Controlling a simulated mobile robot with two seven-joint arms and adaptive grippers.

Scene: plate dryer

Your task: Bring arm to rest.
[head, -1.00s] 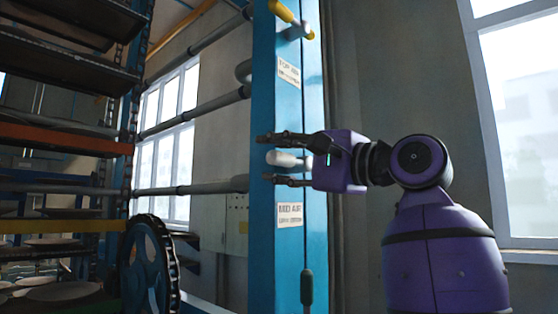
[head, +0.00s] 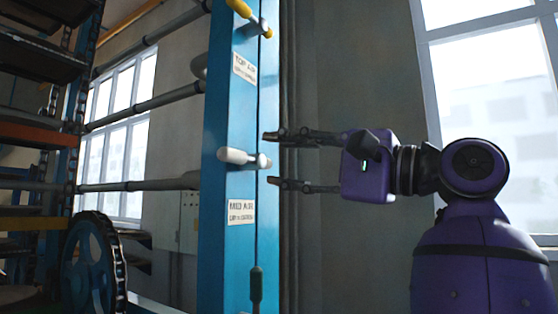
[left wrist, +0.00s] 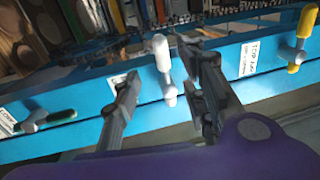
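My left gripper (head: 271,158) is open and empty in the head view, its two fingers pointing left. The white lever handle (head: 240,157) on the blue post lies just left of the fingertips, pointing left from its grey pivot. In the left wrist view the white handle (left wrist: 162,52) shows beyond and between the spread fingers, with no finger visibly closed on it. My purple left arm (head: 475,250) stands at the right of the head view, its forearm reaching left toward the post. My right gripper is in neither view.
The blue post (head: 222,110) bears a yellow-tipped lever (head: 243,10) above and a dark green handle (head: 256,285) below. Grey pipes (head: 150,107) run left to the rack (head: 40,65). A blue wheel (head: 92,265) stands lower left. Bare wall lies behind the gripper.

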